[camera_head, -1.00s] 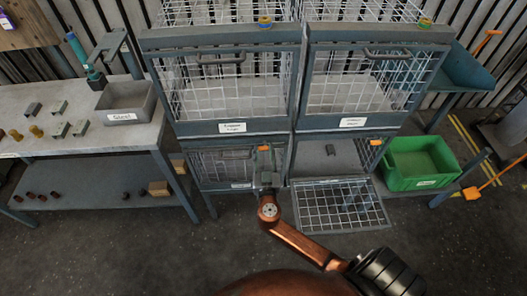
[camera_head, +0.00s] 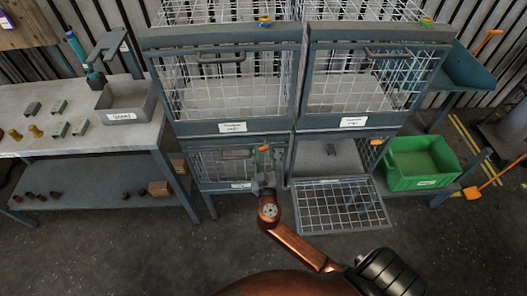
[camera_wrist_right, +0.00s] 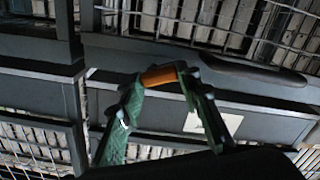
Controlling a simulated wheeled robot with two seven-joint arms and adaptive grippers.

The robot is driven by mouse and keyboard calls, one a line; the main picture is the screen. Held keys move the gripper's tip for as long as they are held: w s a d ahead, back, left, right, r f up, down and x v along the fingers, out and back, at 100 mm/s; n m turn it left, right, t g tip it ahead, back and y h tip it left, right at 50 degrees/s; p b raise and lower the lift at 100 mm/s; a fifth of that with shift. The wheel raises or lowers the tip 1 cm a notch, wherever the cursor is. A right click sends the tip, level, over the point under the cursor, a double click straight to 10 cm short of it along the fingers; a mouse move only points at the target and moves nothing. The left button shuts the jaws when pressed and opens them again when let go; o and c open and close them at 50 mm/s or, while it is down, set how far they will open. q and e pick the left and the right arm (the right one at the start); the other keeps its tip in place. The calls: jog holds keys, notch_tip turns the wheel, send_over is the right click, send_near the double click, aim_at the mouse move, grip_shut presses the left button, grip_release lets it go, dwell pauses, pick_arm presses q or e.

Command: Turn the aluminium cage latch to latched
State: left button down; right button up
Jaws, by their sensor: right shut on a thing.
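The orange latch (camera_wrist_right: 159,75) shows between the fingertips in the right wrist view. My right gripper (camera_wrist_right: 158,78) is shut on it, with one green finger on each side. In the head view the right gripper (camera_head: 264,160) is at the right edge of the lower left cage (camera_head: 222,166), whose mesh door is shut. The latch (camera_head: 263,148) is mostly hidden there by the gripper, so its exact angle is unclear. The label (camera_head: 241,185) on that cage is too small to read. My left gripper is in neither view.
The lower right cage's mesh door (camera_head: 341,205) hangs open, folded down, with another orange latch (camera_head: 376,142) above. A green bin (camera_head: 420,165) stands right. A grey bin (camera_head: 128,104) sits on the left table (camera_head: 75,140). Two upper cages have handles. Floor in front is clear.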

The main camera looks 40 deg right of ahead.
jog(key=n, duration=0.3)
jog(key=shift+f+n, duration=0.1)
jog(key=shift+n, duration=0.2)
pick_arm(q)
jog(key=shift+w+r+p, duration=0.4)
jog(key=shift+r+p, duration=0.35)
jog(key=shift+p, duration=0.05)
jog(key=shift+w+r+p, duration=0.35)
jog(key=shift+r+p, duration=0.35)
jog(key=shift+p, duration=0.05)
pick_arm(e)
jog(key=shift+s+d+f+n, duration=0.1)
jog(key=shift+f+n, duration=0.05)
jog(key=shift+n, duration=2.15)
jog(key=shift+s+d+f+n, duration=0.1)
jog(key=shift+n, duration=2.2)
jog(key=o, duration=1.2)
jog(key=shift+c, duration=0.2)
jog(key=v, duration=1.2)
jog(key=shift+d+f, duration=0.1)
